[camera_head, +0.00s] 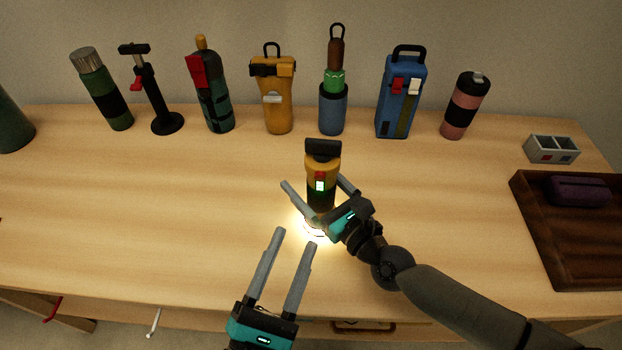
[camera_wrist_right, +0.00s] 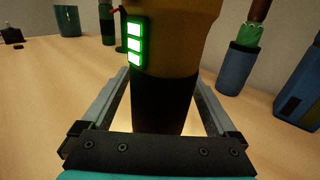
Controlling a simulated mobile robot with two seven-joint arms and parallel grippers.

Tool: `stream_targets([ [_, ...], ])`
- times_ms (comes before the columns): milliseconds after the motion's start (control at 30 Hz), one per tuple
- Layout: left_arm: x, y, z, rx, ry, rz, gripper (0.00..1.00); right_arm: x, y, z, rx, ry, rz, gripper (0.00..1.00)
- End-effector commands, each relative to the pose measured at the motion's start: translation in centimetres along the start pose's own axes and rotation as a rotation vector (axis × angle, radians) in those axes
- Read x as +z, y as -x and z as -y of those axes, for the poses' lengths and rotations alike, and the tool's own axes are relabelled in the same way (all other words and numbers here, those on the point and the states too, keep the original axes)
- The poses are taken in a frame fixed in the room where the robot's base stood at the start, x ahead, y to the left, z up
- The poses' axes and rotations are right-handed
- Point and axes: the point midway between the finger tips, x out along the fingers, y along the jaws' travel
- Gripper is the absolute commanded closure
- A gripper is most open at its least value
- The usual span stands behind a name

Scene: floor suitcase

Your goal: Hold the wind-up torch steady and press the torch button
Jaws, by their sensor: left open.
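The wind-up torch (camera_head: 321,170) stands upright on the table, with a black crank on top, a yellow upper body, a red button (camera_head: 320,174) and a lit green indicator. Bright light spills on the table at its base. In the right wrist view the dark grip (camera_wrist_right: 164,103) sits between the fingers, with lit green bars (camera_wrist_right: 134,44) above. My left gripper (camera_head: 296,238) is open and empty, in front of and lower left of the torch.
Several bottles and tools stand along the back, including a yellow lantern (camera_head: 273,105) and a blue case (camera_head: 400,100). A dark wooden tray (camera_head: 550,240) with a purple case (camera_head: 580,190) is at right, below a grey box (camera_head: 551,149). The table left of the torch is clear.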

Motion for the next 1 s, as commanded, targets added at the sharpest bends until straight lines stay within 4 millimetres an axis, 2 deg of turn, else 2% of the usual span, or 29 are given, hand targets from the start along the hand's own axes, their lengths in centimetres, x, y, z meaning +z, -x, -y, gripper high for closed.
stream_targets([
  [67,0.0,0.0,0.0,0.0,0.0,0.0,0.5,0.0,0.02,0.01,0.0,0.0,0.0,0.17],
  [800,0.0,0.0,0.0,0.0,0.0,0.0,0.5,-0.02,0.05,0.01,0.0,0.0,0.0,1.0],
  [933,0.0,0.0,0.0,0.0,0.0,0.0,0.5,-0.02,0.05,0.01,0.0,0.0,0.0,1.0],
  [1000,0.0,0.0,0.0,0.0,0.0,0.0,0.58,-0.02,0.05,0.01,0.0,0.0,0.0,1.0],
])
